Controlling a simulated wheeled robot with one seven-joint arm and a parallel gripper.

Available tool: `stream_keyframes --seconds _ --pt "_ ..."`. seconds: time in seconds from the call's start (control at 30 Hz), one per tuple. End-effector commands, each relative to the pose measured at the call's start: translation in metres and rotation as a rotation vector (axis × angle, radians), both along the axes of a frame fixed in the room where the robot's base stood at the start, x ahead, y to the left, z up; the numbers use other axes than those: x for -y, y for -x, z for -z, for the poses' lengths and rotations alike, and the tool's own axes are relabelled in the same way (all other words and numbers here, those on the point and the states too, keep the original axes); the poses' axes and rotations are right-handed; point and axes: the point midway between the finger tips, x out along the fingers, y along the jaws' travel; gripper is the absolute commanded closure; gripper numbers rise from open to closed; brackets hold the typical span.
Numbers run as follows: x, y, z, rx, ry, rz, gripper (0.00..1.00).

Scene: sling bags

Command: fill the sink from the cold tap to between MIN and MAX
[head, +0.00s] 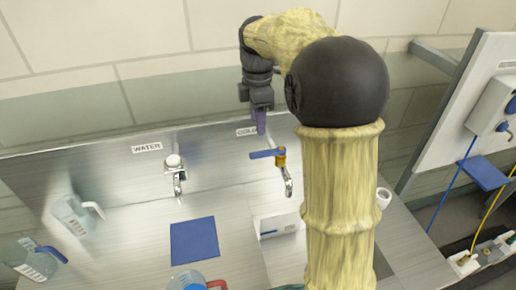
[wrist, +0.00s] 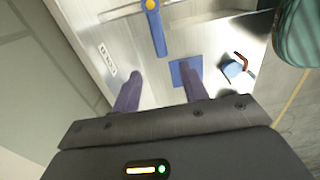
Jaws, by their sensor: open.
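The cold tap (head: 281,158) has a brass body, a blue lever (head: 265,154) pointing left and a chrome spout (head: 288,186). A partly covered label (head: 246,131) on the back panel starts with "COL". My gripper (head: 261,124) is open and empty, behind and above the lever, apart from it as far as I can tell. In the wrist view, the gripper fingers (wrist: 162,82) are spread, with the lever (wrist: 156,30) beyond them. The sink below the spout is partly hidden by my arm. I cannot make out MIN or MAX marks or a water level.
A second tap (head: 175,172) stands left under a "WATER" label (head: 147,148). A blue mat (head: 194,241) lies on the steel counter. Clear jugs (head: 74,213) stand left; another jug (head: 188,281) is at the front. A white cup (head: 383,197) is right. A wall panel (head: 455,105) stands far right.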

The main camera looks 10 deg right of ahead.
Motion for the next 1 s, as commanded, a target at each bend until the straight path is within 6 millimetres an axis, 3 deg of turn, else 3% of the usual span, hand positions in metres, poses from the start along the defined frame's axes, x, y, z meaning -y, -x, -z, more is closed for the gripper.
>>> stream_keyframes --seconds 0.53,0.7,0.93,1.0 --pt "0.000 0.001 0.093 -0.003 -0.001 0.001 0.56" --pt "0.000 0.001 0.104 -0.002 0.000 0.001 0.56" --pt "0.000 0.000 0.105 0.000 0.000 0.001 0.56" --pt "0.000 0.000 0.105 0.000 0.000 0.001 0.66"
